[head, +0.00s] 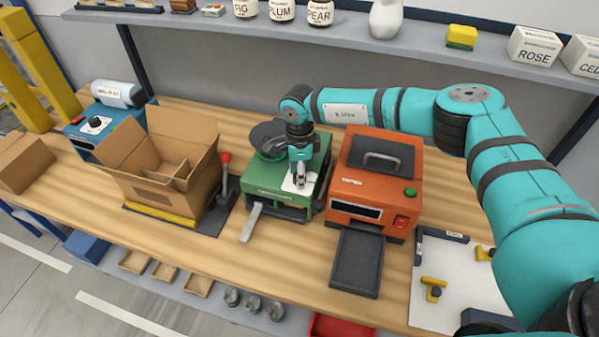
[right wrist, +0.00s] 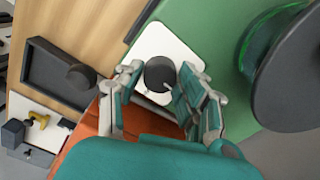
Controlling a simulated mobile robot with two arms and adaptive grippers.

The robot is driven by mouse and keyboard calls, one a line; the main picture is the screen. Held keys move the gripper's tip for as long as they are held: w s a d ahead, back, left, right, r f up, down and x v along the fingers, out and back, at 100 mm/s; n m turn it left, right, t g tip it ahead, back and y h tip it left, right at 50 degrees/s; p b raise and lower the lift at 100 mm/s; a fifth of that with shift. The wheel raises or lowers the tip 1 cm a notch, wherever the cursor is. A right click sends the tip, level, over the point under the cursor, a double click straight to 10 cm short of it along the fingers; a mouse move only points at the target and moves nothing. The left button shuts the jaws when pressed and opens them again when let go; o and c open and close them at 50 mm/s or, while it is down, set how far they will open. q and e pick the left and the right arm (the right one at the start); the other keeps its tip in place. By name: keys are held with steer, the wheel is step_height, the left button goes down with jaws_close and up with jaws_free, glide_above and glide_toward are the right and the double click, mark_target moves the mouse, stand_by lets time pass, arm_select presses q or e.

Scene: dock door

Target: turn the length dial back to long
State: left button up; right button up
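A dark round dial (right wrist: 160,74) sits on a white plate (right wrist: 152,42) on top of the green machine in the right wrist view. The green machine (head: 265,184) stands mid-bench in the head view, where my gripper mostly hides the dial. My right gripper (head: 300,182) points down over the plate. In the right wrist view its fingers (right wrist: 160,76) stand on either side of the dial, with a narrow gap showing. A thin pale mark shows at the dial's lower left; I cannot read the setting. My left gripper is out of view.
An orange machine (head: 375,185) with a dark tray stands close right of the green one. A red-knobbed lever (head: 225,170) and an open cardboard box (head: 190,145) are on the left. A dark reel (right wrist: 295,75) rises beside the plate. A shelf (head: 340,28) with jars runs behind.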

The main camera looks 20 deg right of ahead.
steer(key=c, duration=0.6)
steer(key=m+b, duration=0.3)
steer(key=shift+f, duration=0.15)
steer(key=m+b, duration=0.3)
steer(key=m, duration=0.1)
steer(key=shift+m+b, duration=0.3)
steer(key=shift+m, duration=0.1)
steer(key=m+b, duration=0.3)
steer(key=m, duration=0.1)
steer(key=shift+w, duration=0.1)
steer(key=shift+r+m+b, duration=0.15)
steer(key=shift+m+b, duration=0.35)
steer(key=shift+m, duration=0.5)
steer(key=shift+r+m+b, duration=0.1)
steer(key=shift+m+b, duration=0.35)
steer(key=shift+m, duration=0.55)
